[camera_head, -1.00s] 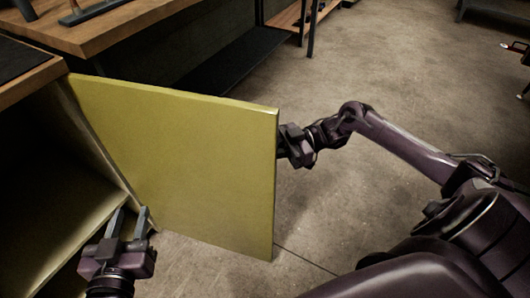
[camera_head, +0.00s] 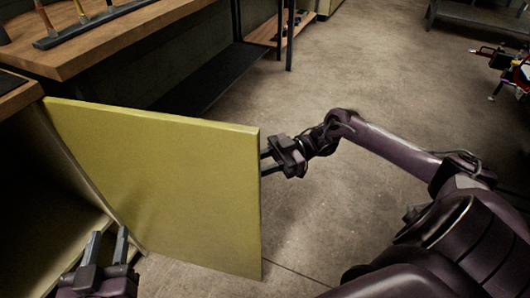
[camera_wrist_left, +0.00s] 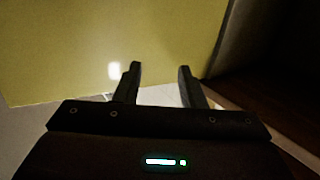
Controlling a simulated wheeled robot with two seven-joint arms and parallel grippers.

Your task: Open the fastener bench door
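The yellow fastener bench door (camera_head: 160,180) stands swung out from the open cabinet (camera_head: 30,215) at the left. My left gripper (camera_head: 107,243) is at the cabinet opening, beside the door's inner face near its hinge side. Its fingers are apart with nothing between them. In the left wrist view the left gripper (camera_wrist_left: 160,72) points toward the yellow door (camera_wrist_left: 60,50), fingers spread. My right gripper (camera_head: 265,161) is at the door's free edge on the right. Its two fingers show apart; their tips are close to the edge, and I cannot tell whether they touch it.
A wooden workbench (camera_head: 120,35) with a rack of tools stands behind the door, with a dark lower shelf (camera_head: 215,75). Grey concrete floor (camera_head: 370,80) is free to the right. A red and black device (camera_head: 510,65) is at the far right.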

